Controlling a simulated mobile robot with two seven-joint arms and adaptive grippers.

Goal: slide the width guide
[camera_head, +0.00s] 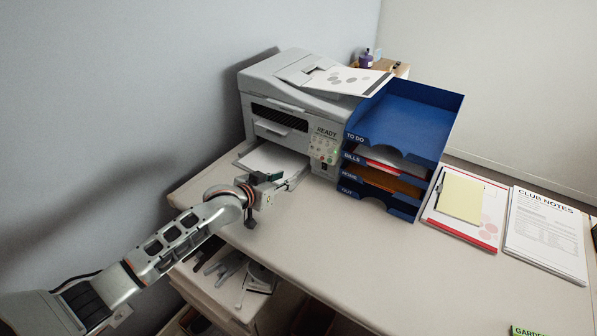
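A light grey printer (285,95) stands at the back left of the desk, with a small panel reading READY. Its paper tray (262,158) sticks out low at the front with white paper on it. My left gripper (291,181) is low in front of the printer at the tray's front edge. Its fingers point right, towards the tray's right side. A small dark green part shows by the gripper; I cannot tell whether it is the width guide. The gripper covers part of the tray, and its finger gap is too small to judge. My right gripper is not in view.
A blue stack of letter trays (412,118) stands right of the printer. A clipboard with a yellow note (461,197) and a CLUB NOTES sheet (546,232) lie further right. The desk's front middle (370,265) is clear. Small items lie below the desk edge.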

